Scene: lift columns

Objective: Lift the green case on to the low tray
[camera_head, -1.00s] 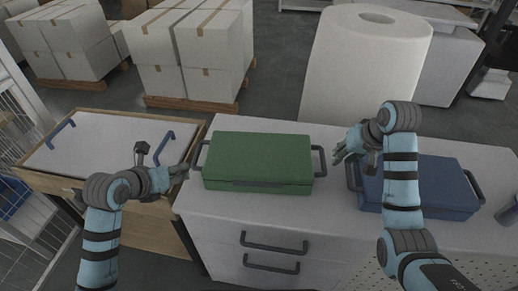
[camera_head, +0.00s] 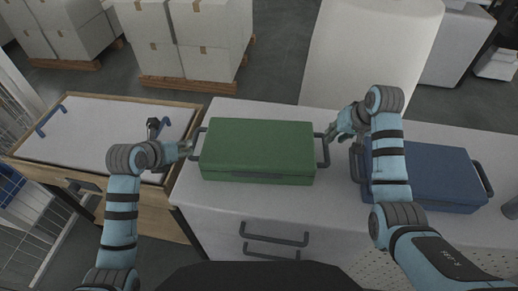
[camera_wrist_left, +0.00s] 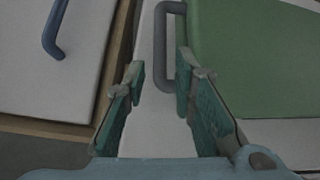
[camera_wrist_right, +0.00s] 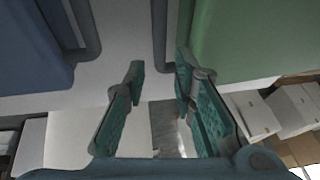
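The green case (camera_head: 258,150) lies flat on the white counter, with a dark handle at each end. The low tray (camera_head: 88,140), white with a wooden rim and blue handles, stands left of the counter. My left gripper (camera_head: 188,148) is open beside the case's left handle; in the left wrist view that handle (camera_wrist_left: 163,50) is ahead, near the right finger. My right gripper (camera_head: 332,134) is open beside the right handle; in the right wrist view that handle (camera_wrist_right: 159,35) is ahead, between the finger lines. Neither gripper visibly holds anything.
A blue case (camera_head: 425,176) lies on the counter (camera_head: 270,218) to the right, close to my right gripper. A large white roll (camera_head: 370,60) stands behind the counter. Stacked white boxes (camera_head: 190,40) on pallets are at the back left.

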